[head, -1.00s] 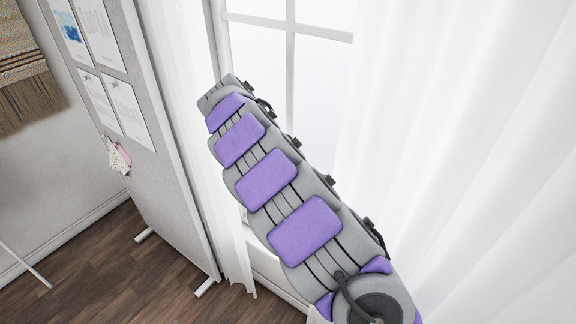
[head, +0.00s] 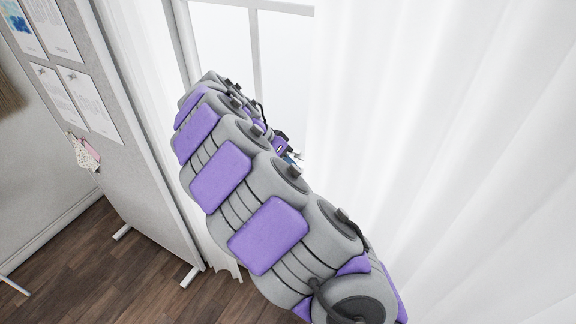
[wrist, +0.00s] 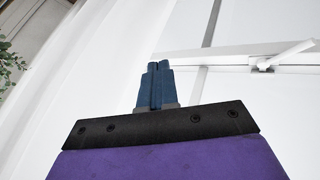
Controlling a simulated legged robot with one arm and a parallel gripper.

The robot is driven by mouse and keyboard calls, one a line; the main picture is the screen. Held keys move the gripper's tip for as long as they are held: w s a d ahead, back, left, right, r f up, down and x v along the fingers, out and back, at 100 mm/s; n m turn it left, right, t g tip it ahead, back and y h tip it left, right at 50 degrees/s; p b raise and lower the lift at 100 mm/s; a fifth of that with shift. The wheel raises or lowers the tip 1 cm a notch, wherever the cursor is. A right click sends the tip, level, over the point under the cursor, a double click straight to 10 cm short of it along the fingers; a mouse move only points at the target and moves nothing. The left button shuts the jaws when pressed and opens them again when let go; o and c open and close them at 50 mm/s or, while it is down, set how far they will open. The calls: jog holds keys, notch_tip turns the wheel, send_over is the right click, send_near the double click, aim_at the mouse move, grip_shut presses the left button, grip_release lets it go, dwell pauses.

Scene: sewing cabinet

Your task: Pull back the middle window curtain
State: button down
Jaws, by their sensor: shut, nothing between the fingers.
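White curtains hang on both sides of a window (head: 228,45) in the head view. The wide right curtain (head: 450,120) fills the right half, and a narrower left curtain (head: 140,75) hangs beside the board. I cannot tell which one is the middle window's. My gripper (head: 294,157) shows small past my arm, in front of the window and near the right curtain's edge. In the wrist view its blue fingers (wrist: 157,67) are together with nothing between them. White curtain fabric (wrist: 85,85) hangs to their left there. I cannot tell whether the fingers touch cloth.
A grey board (head: 110,130) with pinned papers stands at the left on white feet, over a wooden floor (head: 75,260). In the wrist view, a white window handle (wrist: 287,55) is at the upper right and green leaves (wrist: 8,65) are at the far left.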

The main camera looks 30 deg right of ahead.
jog(key=shift+s+d, duration=0.1)
jog(key=s+d, duration=0.6)
jog(key=s, duration=0.4)
jog(key=s+d+p, duration=0.1)
jog(key=s+d, duration=0.6)
jog(key=s, duration=0.3)
jog(key=shift+d, duration=0.15)
jog(key=shift+s, duration=0.1)
